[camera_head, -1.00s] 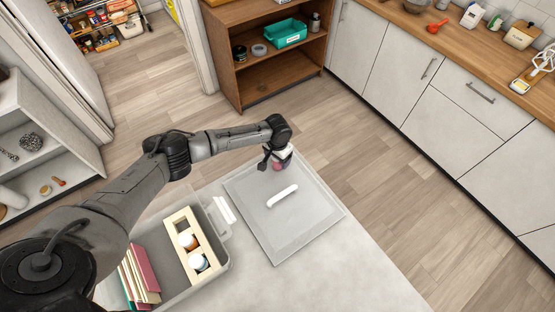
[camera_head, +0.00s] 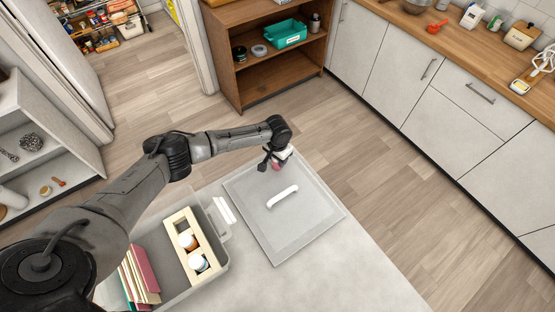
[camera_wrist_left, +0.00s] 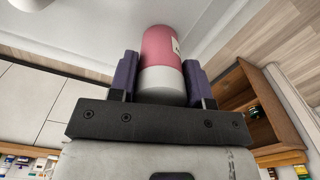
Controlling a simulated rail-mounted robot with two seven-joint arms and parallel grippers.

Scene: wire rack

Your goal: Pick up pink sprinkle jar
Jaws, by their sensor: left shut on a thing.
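The pink sprinkle jar (camera_wrist_left: 160,47) has a pink body, a white end and a partly visible white label. In the left wrist view it sits between the two purple-padded fingers of my left gripper (camera_wrist_left: 160,75), white end toward the palm. My left gripper is shut on it. In the head view my left gripper (camera_head: 268,161) is at the far corner of the grey-white table, beside the flat lid, and only a small part of the jar (camera_head: 277,167) shows. I cannot tell whether the jar touches the table. My right gripper is not in view.
A clear flat lid (camera_head: 310,222) with a white handle lies on the table. A grey bin (camera_head: 222,262) at left holds books and a cream rack (camera_head: 174,219) with two white-capped jars. The table (camera_head: 345,280) is bare at the front right.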

